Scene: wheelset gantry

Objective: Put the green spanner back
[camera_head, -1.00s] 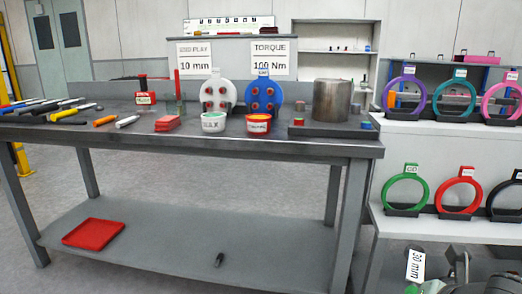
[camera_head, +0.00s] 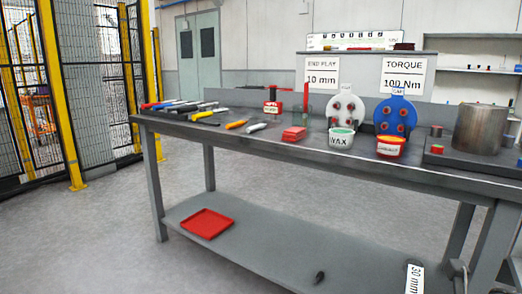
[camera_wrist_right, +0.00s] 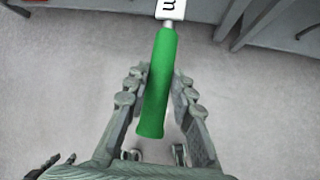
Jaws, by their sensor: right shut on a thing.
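The green spanner's thick green handle (camera_wrist_right: 158,85) lies between the fingers of my right gripper (camera_wrist_right: 160,78) in the right wrist view. The gripper is shut on it, with the handle pointing back to the palm. A white tag is at the handle's far end, cut off by the frame edge. In the head view, a white "30 mm" tag (camera_head: 415,279) shows at the bottom right, with part of my right gripper (camera_head: 458,272) beside it. It is in front of the bench's lower shelf. My left gripper is not in view.
The workbench (camera_head: 300,152) carries a row of tools (camera_head: 185,108) at its left end, a wax tub (camera_head: 341,139), a red-yellow tub (camera_head: 390,147) and a metal cylinder (camera_head: 482,130). A red tray (camera_head: 207,223) lies on the lower shelf. Floor is free left of the bench; yellow-post fencing (camera_head: 60,95) stands beyond.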

